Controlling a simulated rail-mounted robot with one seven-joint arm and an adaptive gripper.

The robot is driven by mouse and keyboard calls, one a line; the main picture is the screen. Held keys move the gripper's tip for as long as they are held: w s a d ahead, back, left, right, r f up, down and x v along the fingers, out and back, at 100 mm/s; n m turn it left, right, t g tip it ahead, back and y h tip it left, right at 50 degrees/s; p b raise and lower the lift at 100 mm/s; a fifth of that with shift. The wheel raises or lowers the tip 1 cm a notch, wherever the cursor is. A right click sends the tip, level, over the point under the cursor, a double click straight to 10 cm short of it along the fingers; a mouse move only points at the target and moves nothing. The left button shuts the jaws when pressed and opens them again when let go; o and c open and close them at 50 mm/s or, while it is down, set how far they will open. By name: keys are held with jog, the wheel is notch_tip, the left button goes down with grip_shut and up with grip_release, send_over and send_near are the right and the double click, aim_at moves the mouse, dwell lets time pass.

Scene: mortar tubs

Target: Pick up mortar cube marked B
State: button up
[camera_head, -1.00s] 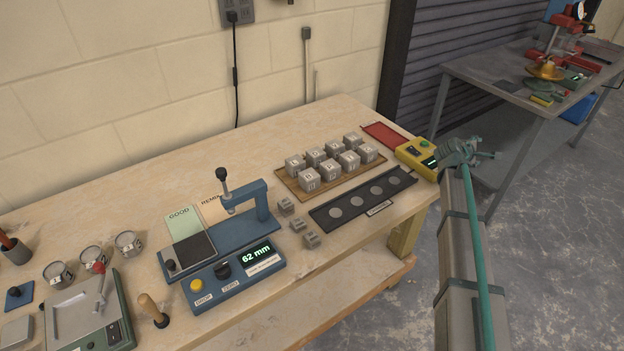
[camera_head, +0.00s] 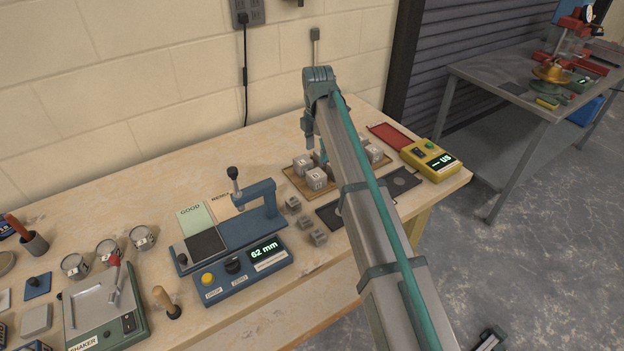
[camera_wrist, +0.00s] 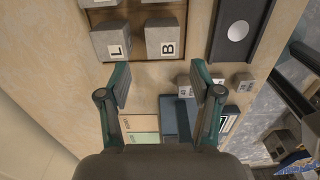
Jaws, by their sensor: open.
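The grey mortar cube marked B (camera_wrist: 166,38) shows in the wrist view at top centre, its letter facing the camera. It sits on the brown tray (camera_wrist: 135,13) beside a similar cube marked L (camera_wrist: 110,41), with a small gap between them. My gripper (camera_wrist: 162,80) is open and empty, its two fingers apart just below the cubes in the wrist view, touching neither. In the head view, B appears to be the front-left cube (camera_head: 316,178) on the tray. My arm hides several other cubes and much of the tray there.
A black strip with round discs (camera_wrist: 237,30) lies right of the cubes in the wrist view. Three small blocks (camera_head: 293,205) stand between the tray and the blue gauge (camera_head: 245,270). A yellow meter (camera_head: 430,160) and red tray (camera_head: 388,136) are beyond the cubes.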

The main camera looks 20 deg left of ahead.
aim_at(316, 174)
jog(key=shift+s+f+p, duration=0.15)
jog(key=shift+f+p, duration=0.65)
jog(key=shift+f, duration=1.85)
jog(key=shift+s+f+p, duration=0.1)
jog(key=shift+f+p, duration=0.65)
jog(key=shift+f, duration=1.9)
jog(key=c, duration=1.1)
jog(key=shift+r, duration=0.1)
jog(key=shift+c, duration=0.2)
